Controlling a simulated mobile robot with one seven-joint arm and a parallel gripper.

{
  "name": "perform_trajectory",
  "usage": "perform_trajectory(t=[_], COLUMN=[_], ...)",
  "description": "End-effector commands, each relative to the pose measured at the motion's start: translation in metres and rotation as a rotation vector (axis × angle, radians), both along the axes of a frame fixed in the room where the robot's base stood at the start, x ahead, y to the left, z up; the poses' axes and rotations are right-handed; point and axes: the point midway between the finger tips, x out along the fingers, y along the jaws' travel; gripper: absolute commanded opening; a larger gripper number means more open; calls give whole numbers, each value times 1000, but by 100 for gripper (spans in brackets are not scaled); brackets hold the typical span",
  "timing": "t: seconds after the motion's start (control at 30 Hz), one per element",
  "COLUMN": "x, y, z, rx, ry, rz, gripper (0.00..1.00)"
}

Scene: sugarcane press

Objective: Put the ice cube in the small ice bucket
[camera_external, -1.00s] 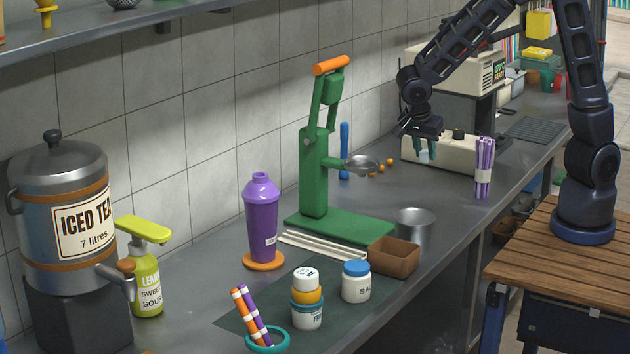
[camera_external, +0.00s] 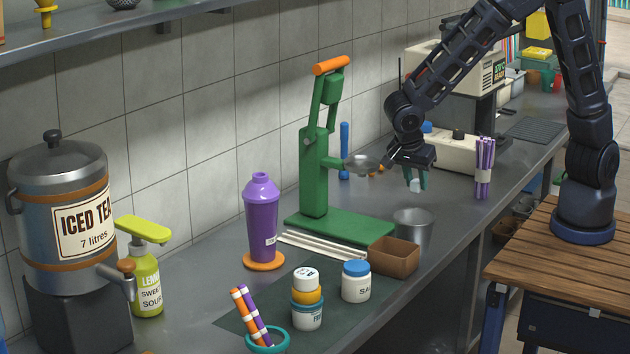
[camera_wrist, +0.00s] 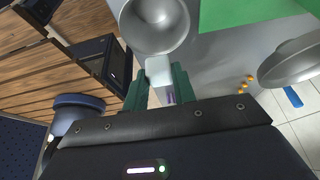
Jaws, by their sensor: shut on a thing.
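My gripper (camera_external: 415,182) is shut on a pale ice cube (camera_external: 415,186), held in the air above the counter. In the wrist view the ice cube (camera_wrist: 158,70) sits between my green fingertips (camera_wrist: 158,88). The small ice bucket (camera_external: 412,228) is a plain grey metal cup standing on the counter, below my gripper in the external view. In the wrist view the bucket (camera_wrist: 154,52) has its open mouth toward the camera, just beyond the cube. The inside that shows looks empty. The cube overlaps the bucket's near rim in that view; I cannot tell their height gap.
The green press (camera_external: 316,170) stands left of my gripper, with a metal strainer (camera_external: 362,163) sticking out toward it. A brown box (camera_external: 394,257) stands beside the bucket. Purple canes (camera_external: 484,168) stand to the right. Orange balls (camera_wrist: 246,84) lie on the counter.

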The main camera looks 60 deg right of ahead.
Motion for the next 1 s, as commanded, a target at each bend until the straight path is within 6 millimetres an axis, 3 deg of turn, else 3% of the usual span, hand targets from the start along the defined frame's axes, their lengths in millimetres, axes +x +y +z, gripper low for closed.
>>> perform_trajectory(t=[0.7,1.0], x=[0,0], y=[0,0], z=[-69,-86], rx=[-1,1], ry=[1,0], rz=[-1,-1], gripper=[5,5])
